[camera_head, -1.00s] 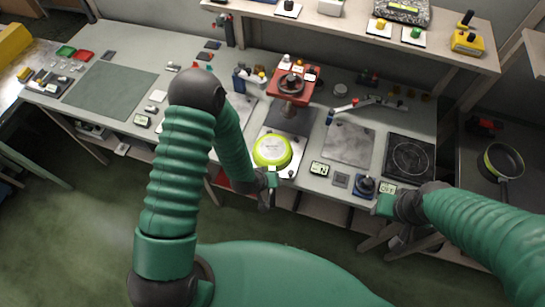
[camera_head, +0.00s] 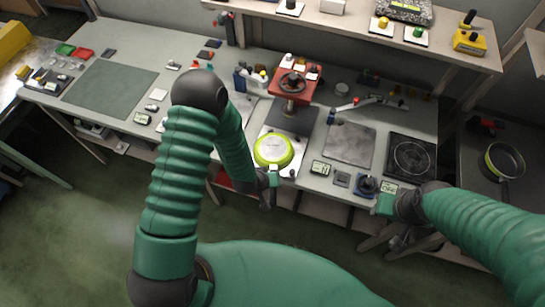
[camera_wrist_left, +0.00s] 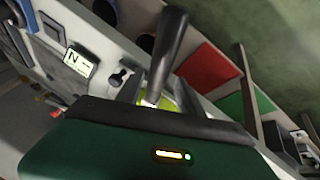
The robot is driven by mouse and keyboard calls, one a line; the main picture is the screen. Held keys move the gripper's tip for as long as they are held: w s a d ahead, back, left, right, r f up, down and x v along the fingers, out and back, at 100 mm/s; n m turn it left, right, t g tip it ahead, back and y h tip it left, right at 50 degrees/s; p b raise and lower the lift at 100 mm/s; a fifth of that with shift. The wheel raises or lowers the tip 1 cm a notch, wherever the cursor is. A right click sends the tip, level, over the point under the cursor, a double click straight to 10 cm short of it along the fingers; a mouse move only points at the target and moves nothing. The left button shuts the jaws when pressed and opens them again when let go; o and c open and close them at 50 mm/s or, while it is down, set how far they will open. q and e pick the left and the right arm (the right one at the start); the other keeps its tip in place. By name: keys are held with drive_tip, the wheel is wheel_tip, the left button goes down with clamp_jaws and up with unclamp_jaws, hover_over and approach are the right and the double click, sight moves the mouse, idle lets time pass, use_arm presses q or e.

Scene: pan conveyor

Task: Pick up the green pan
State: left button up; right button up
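The green pan (camera_head: 272,150) lies on the workbench in front of the red press, its pale round face up and its lime-green rim showing. In the left wrist view a sliver of lime green (camera_wrist_left: 168,103) shows behind a dark bar (camera_wrist_left: 168,55) that looks like the pan's handle. My left gripper (camera_head: 267,198) is at the bench's front edge, just below the pan in the head view. Whether its fingers touch the handle is hidden. My right gripper (camera_head: 385,206) is by the front edge at the right, its fingers unclear.
A red press (camera_head: 292,84) with a handwheel stands behind the pan. A second dark pan with a green rim (camera_head: 503,160) lies on a side table at the right. A square black hotplate (camera_head: 409,158) and a grey plate (camera_head: 349,146) are right of the pan.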

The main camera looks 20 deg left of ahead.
use_arm(q)
drive_tip(key=shift+d, duration=0.35)
clamp_jaws()
drive_tip(key=shift+a, duration=0.15)
idle(0.7)
